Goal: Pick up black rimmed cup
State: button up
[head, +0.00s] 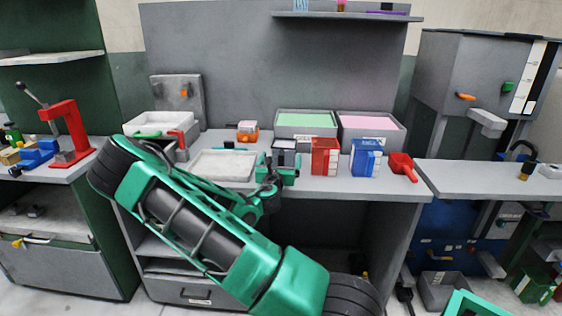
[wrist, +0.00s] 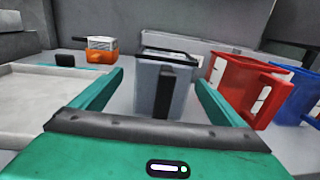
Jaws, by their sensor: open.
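The black rimmed cup (wrist: 147,88) is grey, with a dark rim and a black handle facing my gripper. It stands upright on the workbench. In the head view its dark rim (head: 284,145) shows just behind my gripper, which hides its lower part. My gripper (wrist: 159,80) is open, with a green finger on either side of the cup in the wrist view and gaps showing at both sides. How far the fingertips reach along the cup I cannot tell. The gripper (head: 283,168) is low over the bench in the head view.
A red cup (head: 323,157) and a blue cup (head: 365,158) stand to the right, with a red scoop (head: 402,166) beyond. A white tray (head: 222,165) lies to the left. Green-filled (head: 305,133) and pink-filled (head: 371,140) bins and an orange box (head: 248,135) stand behind.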

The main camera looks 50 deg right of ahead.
aim_at(284, 143)
jog(key=x, duration=0.5)
jog(key=shift+s+d, duration=0.15)
jog(key=shift+s, duration=0.05)
jog(key=shift+c, duration=0.5)
jog(key=c, duration=1.1)
jog(key=shift+o, duration=0.2)
jog(key=shift+r, duration=0.2)
jog(key=shift+r, duration=0.45)
jog(key=s+a+r, duration=0.5)
jog(key=a+r, duration=0.4)
jog(key=a, duration=0.1)
jog(key=shift+a+r, duration=0.35)
